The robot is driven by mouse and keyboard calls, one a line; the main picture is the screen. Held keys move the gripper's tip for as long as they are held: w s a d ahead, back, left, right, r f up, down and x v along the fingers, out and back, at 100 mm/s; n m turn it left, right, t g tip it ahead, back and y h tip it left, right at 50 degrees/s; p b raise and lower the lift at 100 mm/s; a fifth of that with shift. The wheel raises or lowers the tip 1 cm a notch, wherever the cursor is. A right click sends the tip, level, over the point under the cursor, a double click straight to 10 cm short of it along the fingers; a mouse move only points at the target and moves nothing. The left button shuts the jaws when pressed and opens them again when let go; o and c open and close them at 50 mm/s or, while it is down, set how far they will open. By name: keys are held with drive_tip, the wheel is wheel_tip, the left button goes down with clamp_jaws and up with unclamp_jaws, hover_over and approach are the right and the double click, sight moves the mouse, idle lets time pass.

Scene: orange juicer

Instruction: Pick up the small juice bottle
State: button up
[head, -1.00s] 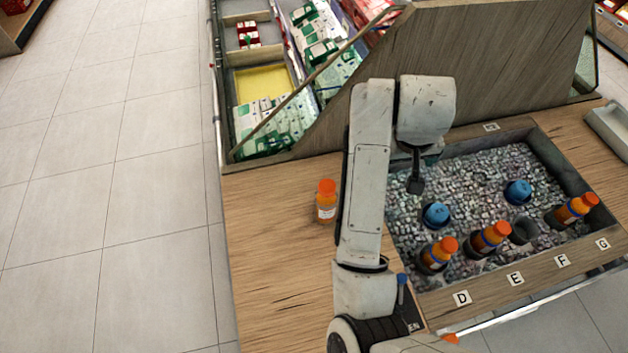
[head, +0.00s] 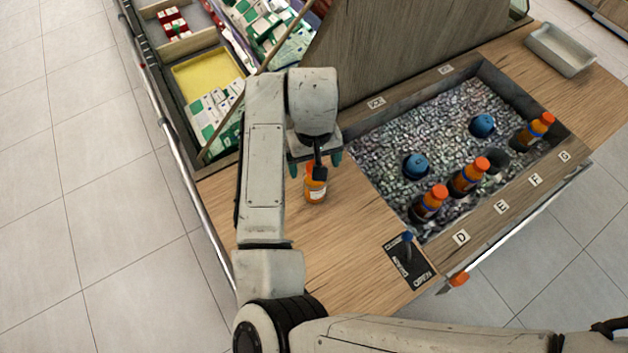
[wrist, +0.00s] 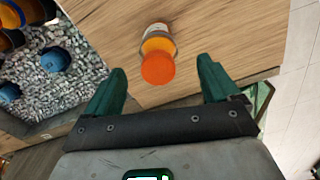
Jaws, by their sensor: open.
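The small juice bottle (head: 315,186) has an orange cap, orange juice and a white label. It stands upright on the wooden counter, left of the ice bin, and my arm's end partly covers its top in the head view. In the wrist view the bottle (wrist: 158,60) shows cap-first, just beyond the fingertips and roughly centred between them. My gripper (wrist: 162,80) has its two green fingers spread wide and empty. In the head view my gripper (head: 314,163) is over the bottle's upper part; I cannot tell the exact height gap.
The ice bin (head: 352,147) holds several juice bottles (head: 468,176) and blue-capped containers (head: 415,166). A wooden partition (head: 400,45) rises behind. A grey tray (head: 560,50) sits far right. Counter left of the bin is mostly clear.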

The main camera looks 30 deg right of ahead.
sight(315, 183)
drive_tip(key=shift+w+d+f+p, duration=0.1)
drive_tip(key=shift+f+p, duration=0.15)
drive_tip(key=shift+f, duration=1.05)
drive_tip(key=shift+d+f+p, duration=0.1)
drive_tip(key=shift+f+p, duration=0.1)
drive_tip(key=shift+f, duration=1.05)
clamp_jaws()
